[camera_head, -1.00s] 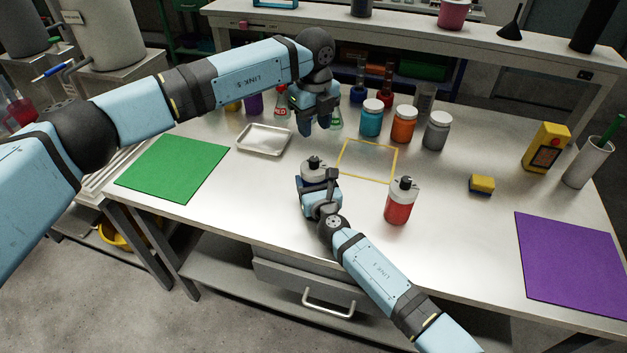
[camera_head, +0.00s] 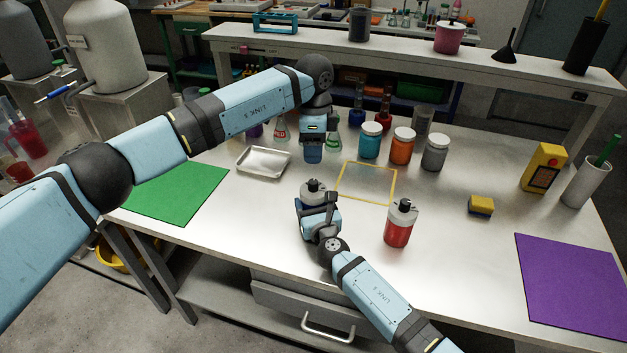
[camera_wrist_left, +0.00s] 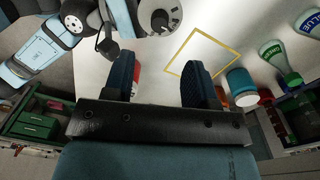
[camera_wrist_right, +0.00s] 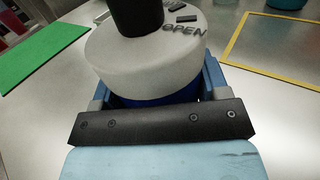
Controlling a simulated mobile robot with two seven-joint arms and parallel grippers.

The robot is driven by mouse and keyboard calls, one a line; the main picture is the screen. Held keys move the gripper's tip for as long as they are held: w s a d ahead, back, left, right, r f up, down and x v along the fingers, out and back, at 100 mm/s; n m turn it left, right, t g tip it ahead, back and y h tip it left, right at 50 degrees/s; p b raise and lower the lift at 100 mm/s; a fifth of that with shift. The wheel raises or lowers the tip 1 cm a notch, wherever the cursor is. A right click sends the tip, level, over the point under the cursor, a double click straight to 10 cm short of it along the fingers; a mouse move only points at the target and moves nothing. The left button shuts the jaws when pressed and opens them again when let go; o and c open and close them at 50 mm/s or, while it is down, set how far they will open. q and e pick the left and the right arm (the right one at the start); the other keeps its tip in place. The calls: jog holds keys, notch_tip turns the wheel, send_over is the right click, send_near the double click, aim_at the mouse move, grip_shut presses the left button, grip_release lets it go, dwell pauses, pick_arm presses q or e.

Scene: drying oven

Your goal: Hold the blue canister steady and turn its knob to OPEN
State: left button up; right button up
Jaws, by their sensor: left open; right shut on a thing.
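The blue canister has a pale round lid (camera_head: 313,186) and a dark knob on top. Its blue body is mostly hidden by my right gripper (camera_head: 312,207), which is shut around it on the table. In the right wrist view the lid (camera_wrist_right: 140,62) fills the upper middle, with the dark knob (camera_wrist_right: 137,15) cut by the top edge and raised letters OPEN beside it. In the left wrist view the knob (camera_wrist_left: 159,18) and marked lid show at the top. My left gripper (camera_wrist_left: 158,78) is open and empty, behind and above the canister, apart from it.
A yellow square outline (camera_head: 366,183) lies behind. Jars (camera_head: 403,146), a metal tray (camera_head: 264,162), a green mat (camera_head: 176,193) and a sponge (camera_head: 481,205) surround the clear table middle.

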aim_at(314, 181)
pick_arm(q)
notch_tip(314, 181, down, 10)
jog(key=shift+s+r, duration=0.1)
jog(key=shift+s, duration=0.05)
dwell(0.3)
jog(key=c, duration=0.9)
